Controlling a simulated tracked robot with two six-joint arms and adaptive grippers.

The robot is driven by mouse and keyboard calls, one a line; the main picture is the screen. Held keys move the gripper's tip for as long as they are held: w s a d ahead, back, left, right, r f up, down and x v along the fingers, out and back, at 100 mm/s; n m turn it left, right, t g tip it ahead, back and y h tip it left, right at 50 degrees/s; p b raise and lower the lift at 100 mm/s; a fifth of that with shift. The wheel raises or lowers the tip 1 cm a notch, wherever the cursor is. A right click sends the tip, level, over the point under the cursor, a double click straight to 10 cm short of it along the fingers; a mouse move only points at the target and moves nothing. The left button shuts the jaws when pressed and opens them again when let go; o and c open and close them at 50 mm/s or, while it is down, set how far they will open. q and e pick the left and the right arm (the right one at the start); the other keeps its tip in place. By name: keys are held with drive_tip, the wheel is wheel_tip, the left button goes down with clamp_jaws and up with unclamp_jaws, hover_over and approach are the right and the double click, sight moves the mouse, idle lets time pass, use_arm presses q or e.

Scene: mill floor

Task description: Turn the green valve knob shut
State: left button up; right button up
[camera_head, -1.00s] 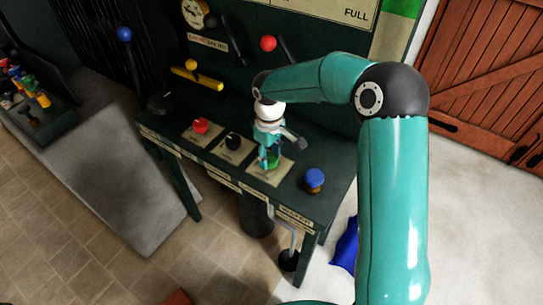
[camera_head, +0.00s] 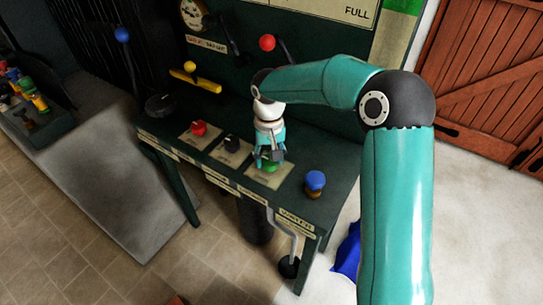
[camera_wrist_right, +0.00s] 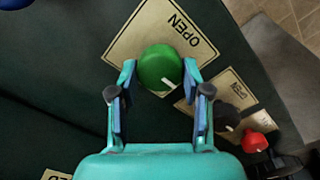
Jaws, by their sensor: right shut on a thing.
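The green valve knob (camera_wrist_right: 160,66) is round with a white pointer mark, which points down and slightly right in the right wrist view. It sits on a tan plate (camera_wrist_right: 128,48) with the word OPEN near its right corner. In the head view the knob (camera_head: 270,168) shows at the lower end of my right gripper (camera_head: 269,160). My right gripper (camera_wrist_right: 160,70) is shut on the knob, one finger on each side. My left gripper is not in view.
On the dark green bench (camera_head: 322,215) stand a blue knob (camera_head: 315,180), a black knob (camera_head: 232,143) and a red knob (camera_head: 199,128). Behind are a yellow lever (camera_head: 195,80), a red-balled lever (camera_head: 267,42) and a gauge (camera_head: 193,14).

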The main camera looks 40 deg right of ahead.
sight(268, 159)
drive_tip(key=shift+w+r, duration=0.15)
drive_tip(key=shift+w, duration=0.1)
drive_tip(key=o, duration=1.1)
drive_tip(key=shift+c, duration=0.2)
drive_tip(key=shift+o, duration=0.5)
wheel_tip(268, 159, up, 12)
